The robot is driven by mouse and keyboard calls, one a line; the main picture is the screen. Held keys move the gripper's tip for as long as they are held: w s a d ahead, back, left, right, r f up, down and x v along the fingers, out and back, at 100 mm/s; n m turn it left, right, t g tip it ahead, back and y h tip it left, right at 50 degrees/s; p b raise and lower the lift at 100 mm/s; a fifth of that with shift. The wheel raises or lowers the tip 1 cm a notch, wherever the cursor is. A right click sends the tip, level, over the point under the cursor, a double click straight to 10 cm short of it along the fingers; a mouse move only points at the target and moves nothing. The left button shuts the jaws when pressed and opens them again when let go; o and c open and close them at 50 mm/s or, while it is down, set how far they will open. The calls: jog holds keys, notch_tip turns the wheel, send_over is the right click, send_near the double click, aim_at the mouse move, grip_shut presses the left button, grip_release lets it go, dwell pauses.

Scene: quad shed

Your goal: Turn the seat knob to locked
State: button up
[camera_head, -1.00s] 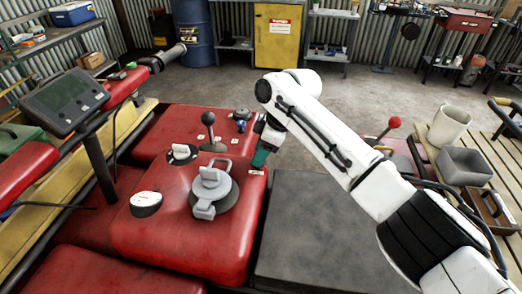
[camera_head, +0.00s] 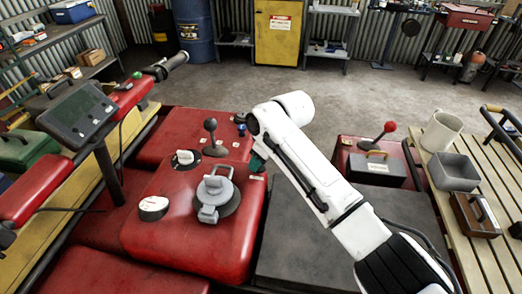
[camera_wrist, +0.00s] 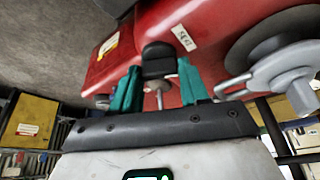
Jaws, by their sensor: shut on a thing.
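The seat knob (camera_wrist: 158,58) is a black knob on a thin metal stem at the side of the red vehicle body, in the wrist view. A white label (camera_wrist: 184,38), too blurred to read surely, is beside it. My gripper (camera_wrist: 159,80) has its two teal fingers on either side of the knob and is shut on it. In the head view my gripper (camera_head: 258,162) is at the right edge of the red body, and the knob is hidden there behind the gripper and arm. Whether the knob points to locked cannot be told.
A grey filler cap (camera_head: 216,190), a white dial (camera_head: 153,207) and a black ball lever (camera_head: 211,126) stand on the red body (camera_head: 190,250). A display (camera_head: 78,115) is at left. A slatted bench (camera_head: 455,215) with containers is at right. Open floor lies behind.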

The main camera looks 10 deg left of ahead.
jog(key=m+p, duration=0.1)
jog(key=m, duration=0.1)
jog(key=shift+s+a+r+m+t+h+p, duration=0.15)
jog(key=shift+m+t+h+p, duration=0.25)
jog(key=m+t+h+p, duration=0.1)
jog(key=m, duration=0.2)
jog(key=shift+m, duration=0.3)
jog(key=m+h, duration=0.1)
jog(key=m, duration=0.3)
jog(key=shift+a+t, duration=0.15)
jog(key=shift+t, duration=0.15)
jog(key=shift+m+h, duration=0.6)
jog(key=shift+m, duration=0.5)
jog(key=shift+b, duration=0.3)
jog(key=o, duration=1.1)
jog(key=shift+c, duration=0.2)
jog(key=b+v, duration=0.1)
jog(key=v, duration=0.9)
jog(key=shift+r, duration=0.3)
